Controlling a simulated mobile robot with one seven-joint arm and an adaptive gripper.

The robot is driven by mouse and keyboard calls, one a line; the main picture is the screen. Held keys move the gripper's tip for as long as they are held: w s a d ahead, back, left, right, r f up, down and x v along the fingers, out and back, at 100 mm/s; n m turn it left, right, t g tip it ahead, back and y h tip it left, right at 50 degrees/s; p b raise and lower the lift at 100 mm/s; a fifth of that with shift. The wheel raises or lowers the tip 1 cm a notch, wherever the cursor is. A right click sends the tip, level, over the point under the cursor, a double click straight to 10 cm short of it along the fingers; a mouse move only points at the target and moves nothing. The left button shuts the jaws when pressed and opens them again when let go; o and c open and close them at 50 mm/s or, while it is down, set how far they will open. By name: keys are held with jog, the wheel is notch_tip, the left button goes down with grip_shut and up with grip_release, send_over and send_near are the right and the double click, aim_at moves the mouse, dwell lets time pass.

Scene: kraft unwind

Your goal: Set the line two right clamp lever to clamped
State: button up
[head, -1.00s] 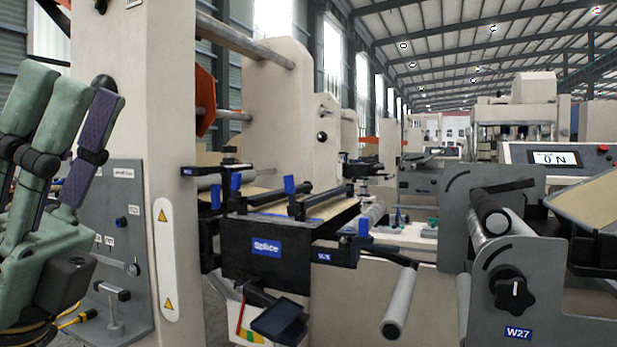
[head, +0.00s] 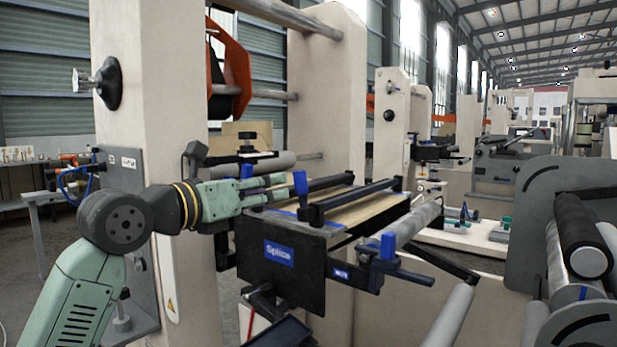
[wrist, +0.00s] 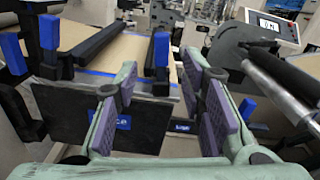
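The splice table (head: 272,262) is a black unit with a "Splice" plate and two black clamp bars. An upright blue lever (head: 301,183) stands at the near end of the right bar; it also shows in the wrist view (wrist: 161,48). Another upright blue lever (head: 246,170) is at the left bar, also in the wrist view (wrist: 48,30). I cannot read which is the line two right clamp lever. My gripper (wrist: 168,100) is open and empty, its purple-padded fingers apart, in front of the table's near face. In the head view its tips are close to the right bar's lever; contact is unclear.
Another blue-handled part (head: 388,245) sits on the table's right bracket. A grey roller (head: 420,225) runs along the right side. A machine with rollers and grey side plates (head: 540,215) stands at right. A cream column (head: 150,120) stands behind my arm.

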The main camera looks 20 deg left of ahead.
aim_at(297, 181)
jog(key=p+x, duration=0.2)
jog(key=x, duration=0.7)
jog(key=shift+w+d, duration=0.2)
jog(key=shift+w, duration=0.1)
jog(key=shift+c, duration=0.6)
grip_shut()
